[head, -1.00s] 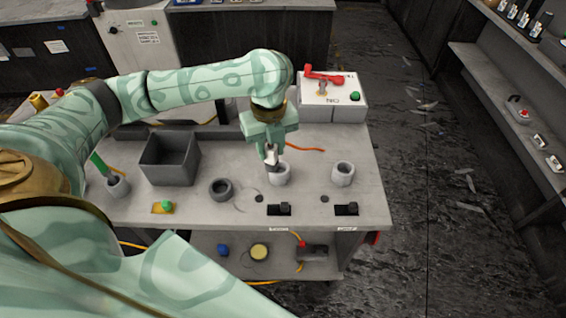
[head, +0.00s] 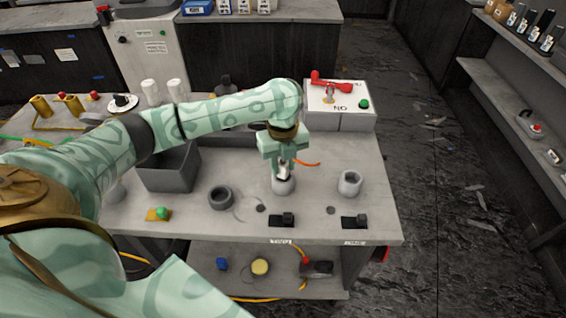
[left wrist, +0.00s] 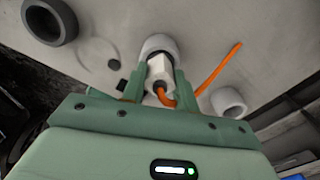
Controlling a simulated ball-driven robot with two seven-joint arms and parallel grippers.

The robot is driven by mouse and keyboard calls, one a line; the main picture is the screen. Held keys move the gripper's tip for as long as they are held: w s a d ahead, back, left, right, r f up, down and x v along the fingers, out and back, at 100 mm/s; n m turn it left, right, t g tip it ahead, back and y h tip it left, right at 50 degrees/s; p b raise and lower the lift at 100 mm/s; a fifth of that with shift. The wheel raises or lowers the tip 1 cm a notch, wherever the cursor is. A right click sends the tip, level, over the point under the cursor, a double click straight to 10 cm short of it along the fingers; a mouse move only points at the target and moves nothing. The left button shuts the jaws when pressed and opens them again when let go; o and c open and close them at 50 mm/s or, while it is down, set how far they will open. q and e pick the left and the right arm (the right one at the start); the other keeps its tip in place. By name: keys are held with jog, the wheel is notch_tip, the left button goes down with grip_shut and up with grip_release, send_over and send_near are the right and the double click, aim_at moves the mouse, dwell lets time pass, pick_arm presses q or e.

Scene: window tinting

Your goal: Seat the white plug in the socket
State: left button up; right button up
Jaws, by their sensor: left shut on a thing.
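My left gripper (head: 283,168) is shut on the white plug (left wrist: 160,69), whose orange cord (left wrist: 218,70) bends out below it in the left wrist view. The gripper points down over the pale round socket (head: 283,186) in the middle of the table. In the left wrist view the plug's far end is at the dark mouth of that socket (left wrist: 157,42). I cannot tell how deep it sits. A second pale round socket (head: 349,183) stands empty to the right. My right gripper is not in view.
A dark ring (head: 221,197) and a grey bin (head: 168,172) are to the left. Black switches (head: 283,220) lie along the front edge. A white box with a red lever (head: 338,98) stands at the back right.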

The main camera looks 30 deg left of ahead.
pick_arm(q)
jog(key=o, duration=1)
jog(key=shift+f, duration=0.1)
notch_tip(320, 180, up, 12)
jog(key=p, duration=0.5)
